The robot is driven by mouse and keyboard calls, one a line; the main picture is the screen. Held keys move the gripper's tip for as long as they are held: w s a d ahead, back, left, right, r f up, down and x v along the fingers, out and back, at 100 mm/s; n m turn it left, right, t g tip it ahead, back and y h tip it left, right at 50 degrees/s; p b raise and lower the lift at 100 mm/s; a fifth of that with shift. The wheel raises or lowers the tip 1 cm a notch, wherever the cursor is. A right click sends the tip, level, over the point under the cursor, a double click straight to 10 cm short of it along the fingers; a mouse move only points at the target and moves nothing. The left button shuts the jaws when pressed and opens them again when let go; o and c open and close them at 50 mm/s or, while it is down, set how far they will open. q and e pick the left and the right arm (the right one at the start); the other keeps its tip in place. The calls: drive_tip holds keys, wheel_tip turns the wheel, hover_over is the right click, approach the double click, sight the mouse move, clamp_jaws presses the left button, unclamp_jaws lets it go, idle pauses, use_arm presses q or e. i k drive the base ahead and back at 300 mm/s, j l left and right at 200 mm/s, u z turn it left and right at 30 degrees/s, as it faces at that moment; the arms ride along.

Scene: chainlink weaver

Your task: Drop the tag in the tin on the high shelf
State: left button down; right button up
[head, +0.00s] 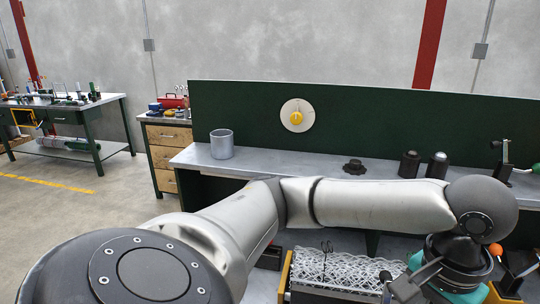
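The tin (221,143), a plain grey open-topped cylinder, stands upright near the left end of the high grey shelf (190,158). I cannot make out the tag; it may be hidden. My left arm comes in from the lower left and reaches across to the right. Its wrist bends down at the lower right, far from the tin. My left gripper (400,288) is partly visible at the bottom edge, beside the chainlink mesh; its opening and anything in it cannot be made out. My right gripper is not in view.
A green back panel (245,105) with a yellow knob (296,118) rises behind the shelf. A black knob (354,166) and dark canisters (409,164) stand further right. Chainlink mesh (340,268) lies in a yellow-sided tray below. The shelf between tin and black knob is clear.

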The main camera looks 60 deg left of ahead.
sight(225, 141)
drive_tip(key=u, duration=2.35)
